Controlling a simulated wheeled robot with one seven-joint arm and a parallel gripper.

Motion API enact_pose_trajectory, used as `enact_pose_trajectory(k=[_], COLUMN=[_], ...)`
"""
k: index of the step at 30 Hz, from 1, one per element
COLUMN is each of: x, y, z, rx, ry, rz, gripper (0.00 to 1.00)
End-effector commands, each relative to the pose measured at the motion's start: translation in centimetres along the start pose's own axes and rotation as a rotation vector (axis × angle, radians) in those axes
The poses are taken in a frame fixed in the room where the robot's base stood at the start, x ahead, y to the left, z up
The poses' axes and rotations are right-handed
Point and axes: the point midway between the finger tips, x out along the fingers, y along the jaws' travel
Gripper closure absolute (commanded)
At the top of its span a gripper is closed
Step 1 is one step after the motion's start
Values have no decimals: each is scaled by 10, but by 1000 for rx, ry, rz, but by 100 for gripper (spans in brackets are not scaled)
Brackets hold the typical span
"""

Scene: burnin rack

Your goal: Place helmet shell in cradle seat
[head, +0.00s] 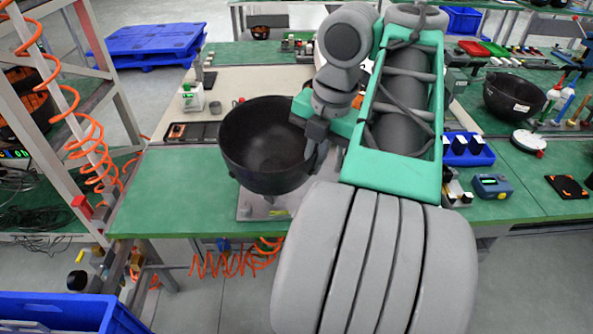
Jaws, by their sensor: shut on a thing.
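The helmet shell (262,150) is a black, bowl-like shell, open side up, near the front edge of the green table. My gripper (313,150) is shut on its right rim. A grey metal plate (246,207) shows under the shell and may be the base of the cradle seat. The shell hides most of this plate and any seat on it. I cannot tell whether the shell touches the seat or hangs above it. My arm covers the area right of the shell.
Another black shell (514,97) stands at the right. A dark tray (192,131) lies behind and left of the held shell. A blue bin (468,149) and a small meter (492,186) are right of my arm. The table's front-left (165,200) is clear. A rack stands at the left.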

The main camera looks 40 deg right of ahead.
Motion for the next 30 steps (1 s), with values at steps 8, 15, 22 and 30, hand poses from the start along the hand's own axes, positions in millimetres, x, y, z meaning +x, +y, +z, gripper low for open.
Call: enact_pose_trajectory(k=[8,15,22,30], x=[38,77,94,136], y=[8,11,13,8], z=[68,104,120,128], rx=[6,5,2,2], ry=[3,3,2,1], rz=[0,1,1,1], gripper=[100,100,100,100])
